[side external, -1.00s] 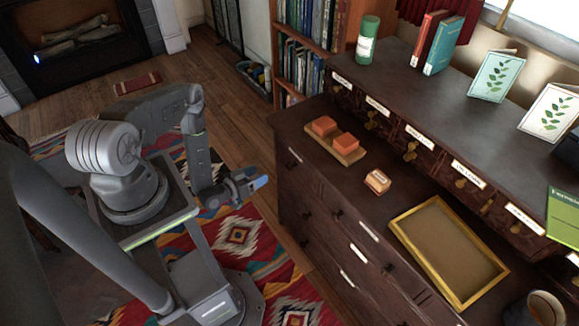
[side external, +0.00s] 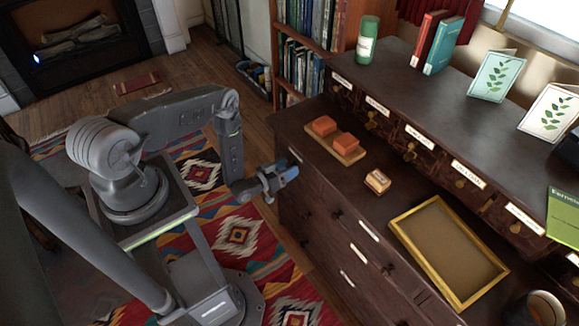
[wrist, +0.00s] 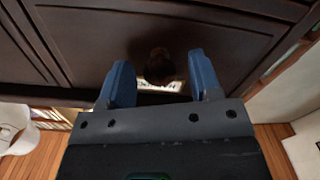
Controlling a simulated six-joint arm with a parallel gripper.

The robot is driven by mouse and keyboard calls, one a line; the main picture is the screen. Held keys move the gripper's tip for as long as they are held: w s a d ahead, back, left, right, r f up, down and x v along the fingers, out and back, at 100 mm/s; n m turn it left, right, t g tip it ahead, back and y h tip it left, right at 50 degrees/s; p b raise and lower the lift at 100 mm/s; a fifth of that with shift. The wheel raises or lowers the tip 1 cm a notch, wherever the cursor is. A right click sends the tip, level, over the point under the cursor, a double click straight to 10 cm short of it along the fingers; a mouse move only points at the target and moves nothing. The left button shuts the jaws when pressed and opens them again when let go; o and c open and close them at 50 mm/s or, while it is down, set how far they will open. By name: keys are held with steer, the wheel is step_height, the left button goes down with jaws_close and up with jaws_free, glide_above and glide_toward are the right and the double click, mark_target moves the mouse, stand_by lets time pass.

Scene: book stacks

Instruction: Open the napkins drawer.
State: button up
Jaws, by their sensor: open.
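The dark wooden dresser (side external: 330,180) has several drawers with pale labels on its front. Their writing is too small to read, so I cannot tell which is the napkins drawer. My gripper (side external: 286,174) is at the dresser's left front, close to the upper left drawer. In the wrist view my gripper (wrist: 159,62) has its two blue fingers apart. A dark round knob (wrist: 159,70) shows between them, on a dark drawer front (wrist: 225,45) that looks shut. Part of a pale label (wrist: 160,86) shows beside the knob. I cannot tell whether the fingers touch the knob.
On the dresser top are a wooden tray (side external: 359,157) with two orange blocks, a small tan block (side external: 377,181) and a yellow-framed tray (side external: 402,222). A raised shelf with small labelled drawers (side external: 413,144) runs behind. Floor with a patterned rug (side external: 238,235) lies left of the dresser.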

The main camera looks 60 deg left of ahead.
steer(key=shift+w, duration=0.6)
jaws_close()
